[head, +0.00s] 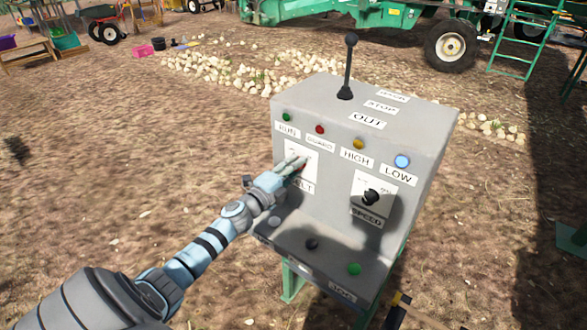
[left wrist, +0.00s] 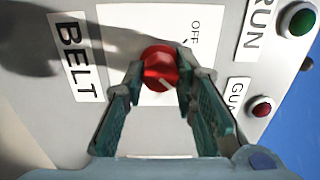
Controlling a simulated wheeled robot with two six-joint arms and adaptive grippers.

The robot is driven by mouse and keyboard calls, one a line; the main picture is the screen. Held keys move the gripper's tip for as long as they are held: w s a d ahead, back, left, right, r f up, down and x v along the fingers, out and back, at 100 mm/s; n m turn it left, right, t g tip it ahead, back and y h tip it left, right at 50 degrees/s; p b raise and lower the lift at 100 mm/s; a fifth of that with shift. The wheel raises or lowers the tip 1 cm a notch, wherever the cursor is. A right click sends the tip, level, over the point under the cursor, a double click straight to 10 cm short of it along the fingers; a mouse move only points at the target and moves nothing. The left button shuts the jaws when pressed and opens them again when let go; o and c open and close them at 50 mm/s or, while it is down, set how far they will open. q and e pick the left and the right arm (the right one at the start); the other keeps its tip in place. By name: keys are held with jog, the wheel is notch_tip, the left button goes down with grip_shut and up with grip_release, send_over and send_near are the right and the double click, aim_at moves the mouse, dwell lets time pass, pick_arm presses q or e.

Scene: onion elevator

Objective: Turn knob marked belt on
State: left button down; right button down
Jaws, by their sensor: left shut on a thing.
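The belt knob (left wrist: 159,68) is red and round, with a pale pointer line, on a white plate in the left wrist view. A label reading BELT (left wrist: 76,57) is beside the plate, and OFF is printed on the plate. My left gripper (left wrist: 160,75) is shut on the knob, one finger on each side. In the head view my left gripper (head: 294,164) reaches the grey control box (head: 335,120) at the belt plate and hides most of the knob. My right gripper is not in view.
A black speed knob (head: 370,197) is to the right on the same panel. A lever (head: 349,65) stands on top of the box. Colored lamps and a lower ledge with buttons are close by. A green machine (head: 330,8) and stones are behind.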

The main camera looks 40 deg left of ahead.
pick_arm(q)
jog(key=shift+f, duration=0.1)
dwell(0.4)
jog(key=c, duration=1.3)
grip_release()
